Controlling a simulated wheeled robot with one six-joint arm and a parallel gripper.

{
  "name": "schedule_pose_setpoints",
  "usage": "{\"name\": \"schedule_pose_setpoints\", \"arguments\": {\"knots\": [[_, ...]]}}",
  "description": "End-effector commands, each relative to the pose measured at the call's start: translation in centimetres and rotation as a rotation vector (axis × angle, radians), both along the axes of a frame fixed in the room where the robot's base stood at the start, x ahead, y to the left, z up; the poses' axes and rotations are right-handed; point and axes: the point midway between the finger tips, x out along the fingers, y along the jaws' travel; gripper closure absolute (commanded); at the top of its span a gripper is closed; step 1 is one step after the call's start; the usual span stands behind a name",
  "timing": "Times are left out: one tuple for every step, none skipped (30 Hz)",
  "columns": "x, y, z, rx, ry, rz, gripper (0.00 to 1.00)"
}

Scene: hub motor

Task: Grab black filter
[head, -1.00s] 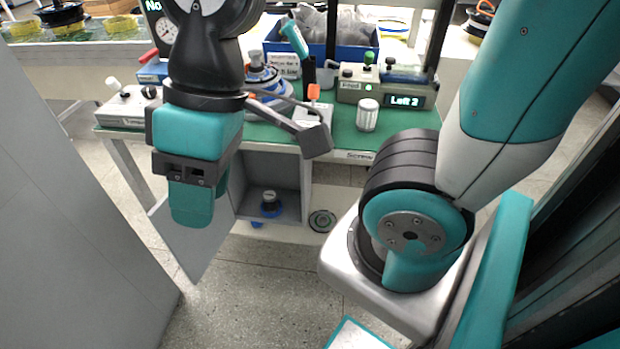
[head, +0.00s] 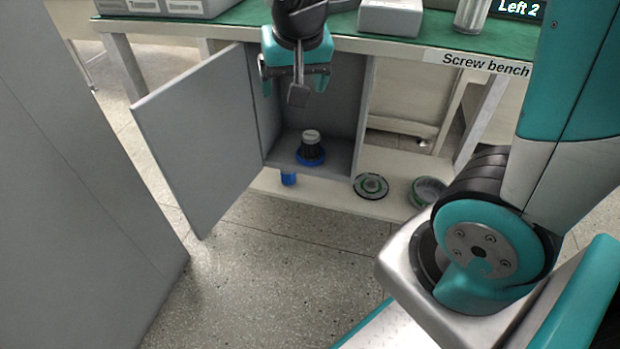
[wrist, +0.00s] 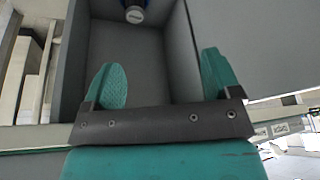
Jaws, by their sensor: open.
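The black filter (head: 311,148), with a grey top and a blue base ring, stands upright on the floor of the open grey cabinet (head: 362,100) under the bench. In the wrist view the filter (wrist: 135,10) is at the top edge and partly cut off. My gripper (head: 296,82) is open and empty at the upper part of the cabinet opening, above the filter and apart from it. In the wrist view my gripper (wrist: 162,78) has its two teal fingers spread, with the cabinet interior between them.
The cabinet door (head: 200,135) swings open to the left. Below the cabinet, a low shelf holds a blue item (head: 289,178), a round disc (head: 371,186) and a green round part (head: 428,190). The green-topped screw bench (head: 420,50) overhangs the cabinet.

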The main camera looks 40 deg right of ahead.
Motion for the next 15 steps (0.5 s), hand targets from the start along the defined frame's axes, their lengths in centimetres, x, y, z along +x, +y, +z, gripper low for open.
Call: {"name": "schedule_pose_setpoints", "arguments": {"knots": [[0.9, -1.1, -4.1, -0.021, -0.017, -0.062, 0.17], [1.4, -1.8, -5.1, -0.033, -0.03, -0.098, 0.17], [2.0, -2.6, -6.1, -0.047, -0.047, -0.143, 0.17], [2.3, -3.1, -6.8, -0.058, -0.056, -0.172, 0.17], [2.7, -3.6, -7.4, -0.068, -0.067, -0.2, 0.17], [3.0, -4.2, -8.1, -0.08, -0.08, -0.229, 0.17], [3.3, -4.6, -8.5, -0.086, -0.088, -0.25, 0.17], [3.4, -4.9, -8.8, -0.093, -0.096, -0.268, 0.17], [3.6, -5.3, -9.2, -0.1, -0.103, -0.286, 0.17], [3.8, -5.5, -9.3, -0.104, -0.107, -0.297, 0.17], [3.9, -5.7, -9.5, -0.108, -0.112, -0.308, 0.17], [4.0, -5.9, -9.6, -0.111, -0.117, -0.317, 0.17], [4.1, -6.0, -9.8, -0.112, -0.119, -0.321, 0.17], [4.2, -6.2, -10.1, -0.114, -0.12, -0.325, 0.17], [4.4, -6.4, -10.5, -0.115, -0.12, -0.327, 0.17]]}}
